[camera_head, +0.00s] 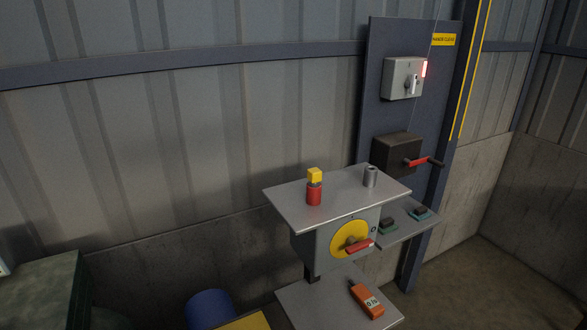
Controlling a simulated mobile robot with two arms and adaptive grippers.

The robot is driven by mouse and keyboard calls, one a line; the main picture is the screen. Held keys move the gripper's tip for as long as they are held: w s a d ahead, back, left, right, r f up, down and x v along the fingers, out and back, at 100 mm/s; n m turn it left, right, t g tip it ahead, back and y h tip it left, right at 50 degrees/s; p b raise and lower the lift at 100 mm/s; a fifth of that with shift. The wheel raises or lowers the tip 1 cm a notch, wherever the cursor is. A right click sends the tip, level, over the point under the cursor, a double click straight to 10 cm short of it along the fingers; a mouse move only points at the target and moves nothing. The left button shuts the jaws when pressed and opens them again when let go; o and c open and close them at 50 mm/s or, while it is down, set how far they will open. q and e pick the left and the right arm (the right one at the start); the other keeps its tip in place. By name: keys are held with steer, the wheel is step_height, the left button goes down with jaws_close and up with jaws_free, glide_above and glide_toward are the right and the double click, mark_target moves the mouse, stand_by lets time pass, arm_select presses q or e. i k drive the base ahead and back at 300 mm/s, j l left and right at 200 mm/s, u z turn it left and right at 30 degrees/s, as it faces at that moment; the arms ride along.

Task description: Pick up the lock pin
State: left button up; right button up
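I cannot tell for certain which thing is the lock pin. A small red cylinder with a yellow block on top (314,188) stands upright on the grey metal tabletop (345,205), left of its middle. A short grey metal cylinder (370,177) stands upright near the tabletop's back right. Under the tabletop, a grey box carries a yellow disc (345,240) with a red handle (360,245) at its lower right. Neither of my grippers is in view.
A side shelf (402,232) holds two dark blocks on teal pads. An orange meter (366,299) lies on the lower shelf (300,305). Behind stands a blue panel with a switch box (403,78) and a dark box with a red-handled crank (424,162). A blue drum (210,307) stands lower left.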

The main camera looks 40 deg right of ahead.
mark_target(314, 175)
steer(key=z, duration=1.3)
